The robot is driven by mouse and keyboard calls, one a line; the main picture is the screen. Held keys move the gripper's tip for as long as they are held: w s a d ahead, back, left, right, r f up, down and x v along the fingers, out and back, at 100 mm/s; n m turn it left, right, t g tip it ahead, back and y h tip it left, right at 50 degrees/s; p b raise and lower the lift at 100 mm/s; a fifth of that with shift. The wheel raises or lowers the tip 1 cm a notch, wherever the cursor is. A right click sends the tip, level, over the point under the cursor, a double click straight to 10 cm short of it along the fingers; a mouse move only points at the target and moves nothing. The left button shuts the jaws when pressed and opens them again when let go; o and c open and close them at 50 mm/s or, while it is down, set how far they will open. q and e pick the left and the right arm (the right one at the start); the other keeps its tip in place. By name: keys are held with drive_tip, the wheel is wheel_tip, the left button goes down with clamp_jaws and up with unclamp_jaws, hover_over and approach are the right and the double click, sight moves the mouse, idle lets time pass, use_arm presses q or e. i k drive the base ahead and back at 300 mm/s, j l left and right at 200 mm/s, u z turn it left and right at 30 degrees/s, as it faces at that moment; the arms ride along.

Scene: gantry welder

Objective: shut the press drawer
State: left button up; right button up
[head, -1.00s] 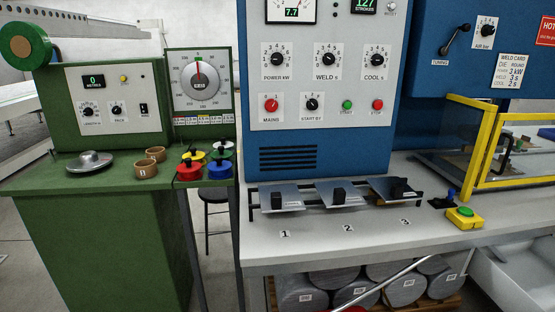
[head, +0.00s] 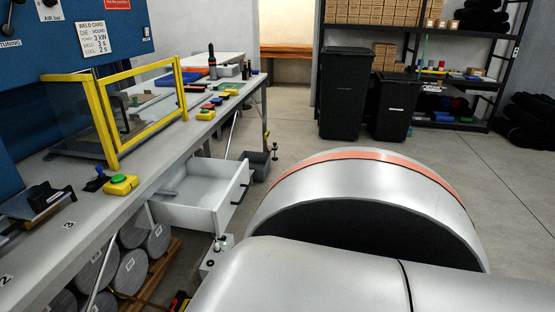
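The press drawer (head: 190,208) is a white, open-topped box pulled out from under the grey workbench, in the left half of the head view. Its front panel with a dark bar handle (head: 239,194) faces right. A small grey item lies inside it. My own large grey arm link with an orange band fills the lower right, to the right of the drawer. Neither gripper shows in the head view.
The yellow-framed guard (head: 107,122) and a yellow box with a green button (head: 121,185) stand on the bench (head: 70,235) above the drawer. A grey bin (head: 262,165) is beyond the drawer. Black bins (head: 345,95) stand at the back; floor between is clear.

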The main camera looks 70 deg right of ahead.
sight(210, 191)
drive_tip(key=z, duration=1.6)
